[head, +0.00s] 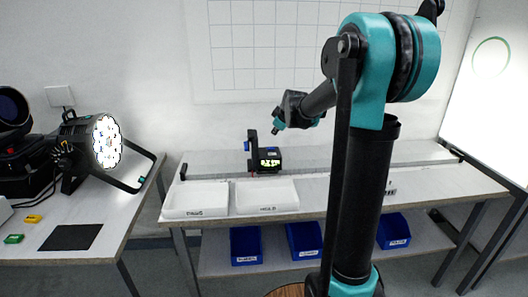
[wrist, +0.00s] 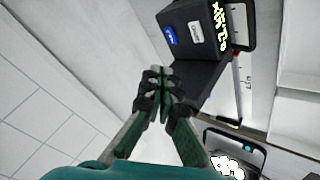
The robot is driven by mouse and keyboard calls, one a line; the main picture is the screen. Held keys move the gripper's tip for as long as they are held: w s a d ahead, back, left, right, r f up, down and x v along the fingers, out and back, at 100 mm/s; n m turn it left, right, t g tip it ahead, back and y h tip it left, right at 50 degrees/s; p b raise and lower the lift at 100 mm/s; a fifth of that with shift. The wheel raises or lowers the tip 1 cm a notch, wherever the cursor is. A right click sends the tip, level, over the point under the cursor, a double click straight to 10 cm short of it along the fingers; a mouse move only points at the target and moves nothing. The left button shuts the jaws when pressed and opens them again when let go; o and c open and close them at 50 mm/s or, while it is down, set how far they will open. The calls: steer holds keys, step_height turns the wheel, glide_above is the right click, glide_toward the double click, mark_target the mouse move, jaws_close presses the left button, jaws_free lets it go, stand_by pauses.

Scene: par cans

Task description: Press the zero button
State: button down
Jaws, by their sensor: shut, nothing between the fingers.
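A small dark device with a lit yellow display (head: 270,163) stands on the back bench. In the wrist view the same dark device (wrist: 190,55) is at the top, with its yellow display (wrist: 219,25) on the right side. On its face are a blue patch (wrist: 170,36) and a white patch (wrist: 195,31), which look like buttons or labels. Their lettering is too small to read, so I cannot tell which is zero. My gripper (wrist: 158,72) is shut and empty, its tips just below the device in the picture. In the head view my gripper (head: 277,128) is above the bench, near the device's upright.
Two white trays, a left one (head: 196,212) and a right one (head: 267,209), lie in front of the device. A par can (head: 106,142) with lit LEDs stands on the left table. Blue bins (head: 246,258) sit on the lower shelf. The bench right of the device looks mostly clear.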

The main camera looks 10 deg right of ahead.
mark_target(273, 154)
steer(key=shift+w+a+r, duration=0.15)
steer(key=shift+w+a, duration=0.1)
steer(key=shift+w, duration=0.25)
steer(key=shift+w+a+r, duration=0.1)
steer(key=shift+w+a, duration=0.1)
steer(key=shift+w, duration=0.3)
steer(key=shift+f, duration=0.1)
steer(key=shift+f, duration=4.3)
steer(key=shift+f, duration=0.15)
steer(key=shift+f, duration=0.25)
steer(key=shift+f, duration=0.4)
steer(key=shift+r, duration=0.8)
